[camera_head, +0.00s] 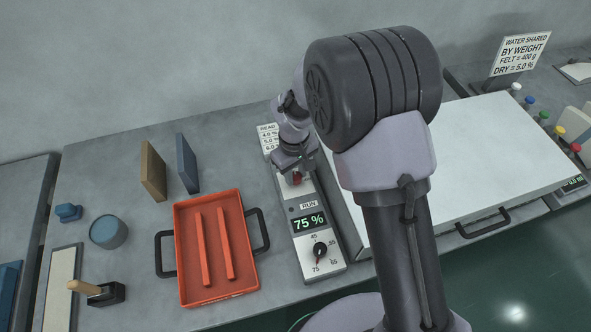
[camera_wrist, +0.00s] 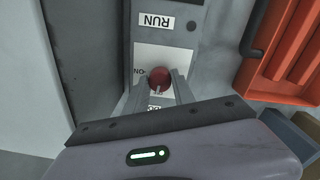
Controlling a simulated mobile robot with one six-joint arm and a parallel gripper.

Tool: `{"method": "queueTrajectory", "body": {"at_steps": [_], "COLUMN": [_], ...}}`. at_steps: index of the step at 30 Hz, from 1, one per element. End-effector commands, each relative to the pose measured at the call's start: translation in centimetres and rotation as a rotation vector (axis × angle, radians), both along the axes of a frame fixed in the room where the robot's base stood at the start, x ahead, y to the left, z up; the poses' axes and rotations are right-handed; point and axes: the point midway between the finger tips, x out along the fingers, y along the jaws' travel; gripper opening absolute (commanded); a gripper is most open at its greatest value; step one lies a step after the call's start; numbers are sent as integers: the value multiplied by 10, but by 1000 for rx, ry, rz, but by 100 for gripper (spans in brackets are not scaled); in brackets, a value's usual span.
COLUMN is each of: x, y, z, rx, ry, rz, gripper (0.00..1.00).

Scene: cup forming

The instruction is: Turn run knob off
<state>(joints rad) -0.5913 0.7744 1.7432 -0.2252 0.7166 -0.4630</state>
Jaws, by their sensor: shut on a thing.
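The red run knob (camera_wrist: 159,77) sits on a white plate of the grey control panel (camera_wrist: 190,50), under the upside-down RUN label (camera_wrist: 157,22). An ON mark (camera_wrist: 139,71) is at its left in the wrist view. A small pale mark on the knob points to the bottom of that picture, towards another label partly hidden by my fingers. My gripper (camera_wrist: 154,90) is shut on the knob, one finger on each side. In the head view the knob (camera_head: 297,179) shows small beneath my gripper (camera_head: 296,170).
The panel's display (camera_head: 309,222) reads 75 %, with a black dial (camera_head: 320,249) below it. An orange tray (camera_head: 240,284) with two bars stands left of the panel. A large white slab (camera_head: 480,160) lies to the right, behind my arm.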

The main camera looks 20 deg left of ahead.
Motion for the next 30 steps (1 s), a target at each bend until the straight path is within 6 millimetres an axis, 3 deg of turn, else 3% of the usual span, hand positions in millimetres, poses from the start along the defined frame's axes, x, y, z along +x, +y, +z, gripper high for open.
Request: {"method": "queueTrajectory", "body": {"at_steps": [10,26,27,30], "x": [0,0,0,0], "y": [0,0,0,0], "z": [0,0,0,0], "rx": [-1,0,0,0], "ry": [1,0,0,0], "rz": [118,137,137,137], "gripper": [0,0,36,52]}}
